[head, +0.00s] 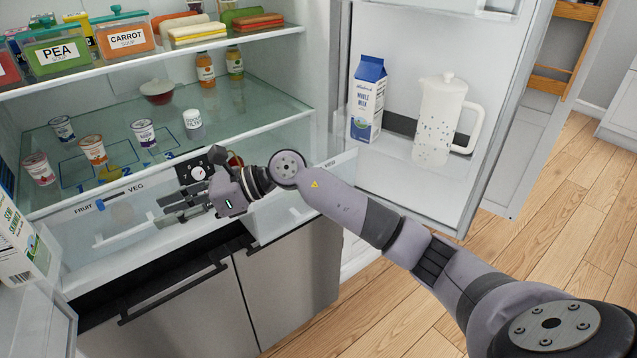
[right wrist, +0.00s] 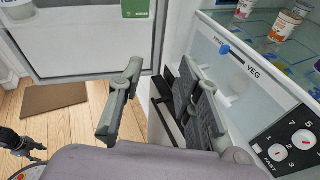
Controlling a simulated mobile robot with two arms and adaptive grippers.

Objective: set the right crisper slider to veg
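My right gripper (head: 172,208) is in front of the crisper drawers, fingers pointing left. It is open and empty; in the right wrist view its fingers (right wrist: 155,105) are spread apart. The left crisper's strip reads FRUIT and VEG, with a blue slider (head: 101,206) near the FRUIT end. That slider also shows in the right wrist view (right wrist: 224,50), apart from the fingers. The right crisper (head: 290,213) is largely behind my right arm. Only a small label (head: 329,163) shows at its right end, and its slider is hidden.
A black dial panel (head: 196,170) sits between the crispers, close behind my gripper. The glass shelf (head: 240,115) above holds cups and jars. The open door at right holds a milk carton (head: 368,97) and a pitcher (head: 438,120). Another carton (head: 20,245) stands at left.

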